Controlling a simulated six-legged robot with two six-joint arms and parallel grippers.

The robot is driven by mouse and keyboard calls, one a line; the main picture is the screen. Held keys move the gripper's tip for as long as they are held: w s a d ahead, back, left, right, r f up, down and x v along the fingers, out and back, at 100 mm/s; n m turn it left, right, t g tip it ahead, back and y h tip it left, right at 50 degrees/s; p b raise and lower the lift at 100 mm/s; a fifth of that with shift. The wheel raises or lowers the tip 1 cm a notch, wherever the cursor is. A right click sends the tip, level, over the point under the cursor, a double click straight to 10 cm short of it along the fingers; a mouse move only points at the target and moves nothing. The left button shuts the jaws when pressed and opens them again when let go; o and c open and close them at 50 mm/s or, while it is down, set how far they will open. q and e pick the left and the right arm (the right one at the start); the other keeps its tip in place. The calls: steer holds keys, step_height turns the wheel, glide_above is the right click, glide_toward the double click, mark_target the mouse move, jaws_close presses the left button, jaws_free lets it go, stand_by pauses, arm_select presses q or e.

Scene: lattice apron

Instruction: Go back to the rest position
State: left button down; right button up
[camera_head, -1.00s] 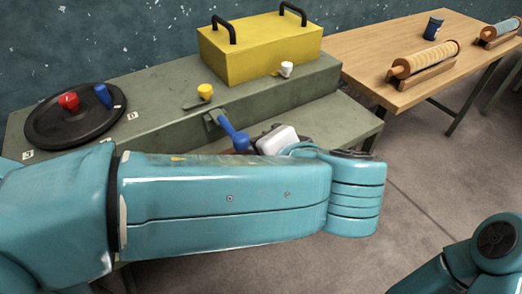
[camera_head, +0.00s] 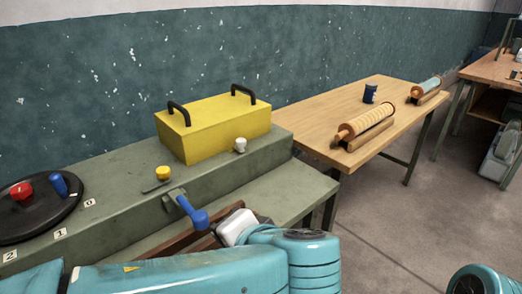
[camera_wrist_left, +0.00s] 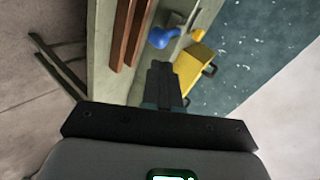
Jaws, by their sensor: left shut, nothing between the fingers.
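My left arm comes in from the left along the bottom of the head view and covers the front of the green bench. A gap between gripper and handle shows in the picture. Only a teal part of my right arm shows at the bottom right of the head view; its gripper is out of view.
The green bench (camera_head: 115,222) carries a black dial (camera_head: 40,222) with red and blue knobs, a yellow knob (camera_head: 163,173), a blue lever (camera_head: 195,214) and a yellow box (camera_head: 215,128). Dark red bars (camera_head: 190,240) lie in front. A wooden table (camera_head: 310,115) holds rollers.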

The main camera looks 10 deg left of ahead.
arm_select(q)
steer(key=s+f+m+g+h, duration=0.1)
steer(key=s+f+g+h, duration=0.2)
steer(key=f, duration=1.1)
steer(key=s+f+g+h, duration=0.1)
steer(key=f+g+h, duration=0.3)
steer(key=f, duration=1)
steer(key=s+a+f+n+g+h, duration=0.1)
steer(key=s+f+n+h, duration=0.1)
steer(key=s+f+n, duration=0.5)
steer(key=s+a+f+n+h, duration=0.1)
steer(key=s+f+n+h, duration=0.15)
steer(key=f, duration=0.85)
step_height(320, 180, up, 13)
steer(key=p, duration=1.3)
steer(key=shift+w, duration=0.25)
